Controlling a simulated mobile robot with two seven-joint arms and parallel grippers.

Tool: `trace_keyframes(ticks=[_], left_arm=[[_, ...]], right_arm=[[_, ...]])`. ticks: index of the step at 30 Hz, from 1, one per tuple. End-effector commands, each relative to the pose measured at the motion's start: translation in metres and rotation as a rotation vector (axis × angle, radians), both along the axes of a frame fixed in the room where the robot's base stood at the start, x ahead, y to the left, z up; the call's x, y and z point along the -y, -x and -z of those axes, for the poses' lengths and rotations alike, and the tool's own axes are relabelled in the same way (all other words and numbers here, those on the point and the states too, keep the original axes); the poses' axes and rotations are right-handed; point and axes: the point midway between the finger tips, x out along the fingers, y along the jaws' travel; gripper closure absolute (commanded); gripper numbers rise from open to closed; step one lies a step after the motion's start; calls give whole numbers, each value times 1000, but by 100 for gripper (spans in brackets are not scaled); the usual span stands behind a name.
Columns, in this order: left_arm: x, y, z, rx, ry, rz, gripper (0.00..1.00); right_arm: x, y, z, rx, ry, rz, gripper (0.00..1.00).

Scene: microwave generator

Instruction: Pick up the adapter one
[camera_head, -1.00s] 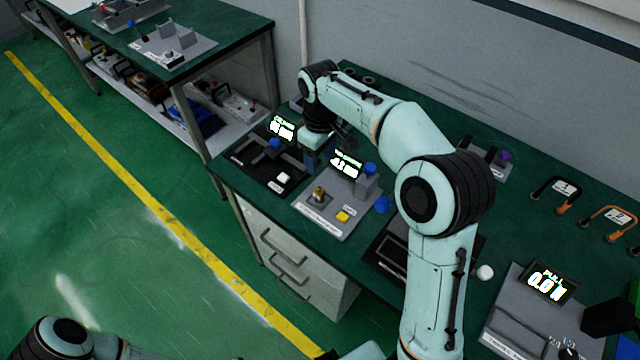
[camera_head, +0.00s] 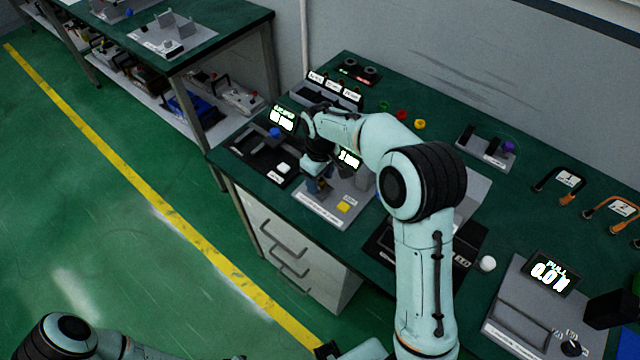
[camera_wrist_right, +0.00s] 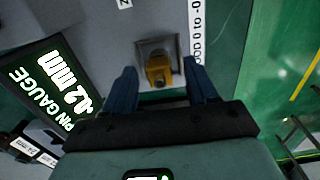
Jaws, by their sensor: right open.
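A small brass-coloured piece, likely the adapter (camera_wrist_right: 158,70), sits in a square grey recess on the pin gauge station (camera_head: 335,212). No number is readable on it. My right gripper (camera_wrist_right: 160,67) is open above it in the right wrist view, with one dark blue finger on each side of the piece and gaps between.
A black station with a white button (camera_head: 283,168) stands left. The lit pin gauge display (camera_wrist_right: 55,85) is close to the gripper.

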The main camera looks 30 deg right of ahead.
Motion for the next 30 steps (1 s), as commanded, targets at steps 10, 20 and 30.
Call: trace_keyframes(ticks=[10,20,30], left_arm=[[0,0,0,0,0,0,100],[0,0,-1,1,0,0,100],[0,-8,-11,9,0,0,100]], right_arm=[[0,0,0,1,0,1,98],[0,-1,-3,3,0,0,100],[0,-2,-70,10,-2,1,100]])
